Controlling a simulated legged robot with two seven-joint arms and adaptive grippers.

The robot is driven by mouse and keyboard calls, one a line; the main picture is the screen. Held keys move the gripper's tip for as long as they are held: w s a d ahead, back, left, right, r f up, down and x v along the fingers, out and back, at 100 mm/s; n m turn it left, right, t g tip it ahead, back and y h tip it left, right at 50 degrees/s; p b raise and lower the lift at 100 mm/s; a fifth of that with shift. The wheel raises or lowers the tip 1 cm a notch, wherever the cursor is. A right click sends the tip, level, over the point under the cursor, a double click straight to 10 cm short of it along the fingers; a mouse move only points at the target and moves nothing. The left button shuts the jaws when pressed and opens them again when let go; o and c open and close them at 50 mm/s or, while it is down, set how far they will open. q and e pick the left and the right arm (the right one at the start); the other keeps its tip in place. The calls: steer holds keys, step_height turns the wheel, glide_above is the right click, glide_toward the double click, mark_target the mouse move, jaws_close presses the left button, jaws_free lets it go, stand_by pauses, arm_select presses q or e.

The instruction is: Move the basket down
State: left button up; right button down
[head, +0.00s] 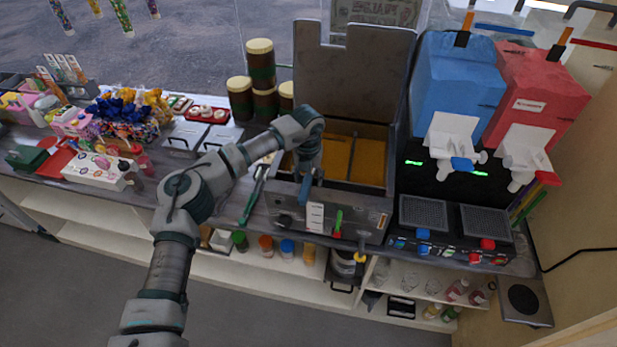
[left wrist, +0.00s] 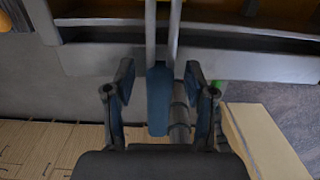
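The basket's blue handle (head: 305,190) sticks out over the front of the fryer (head: 345,215). In the left wrist view the blue handle (left wrist: 158,100) hangs from two pale metal rods. The basket's body cannot be made out; my left arm covers part of the fryer. Orange-brown oil (head: 367,160) shows in the fryer's well. My left gripper (head: 309,166) is at the handle. In the left wrist view its two fingers (left wrist: 158,78) stand apart on either side of the handle, with a gap on both sides. My right gripper is not in view.
Blue (head: 458,80) and red (head: 540,95) drink dispensers stand right of the fryer. Stacked brown-and-green containers (head: 261,65) stand behind it to the left. Green-handled tongs (head: 254,195) lie left of the fryer. Shelves with bottles and jars are below the counter.

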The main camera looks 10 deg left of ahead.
arm_select(q)
step_height(320, 180, up, 12)
stand_by(0.5)
steer(key=shift+s+f, duration=0.1)
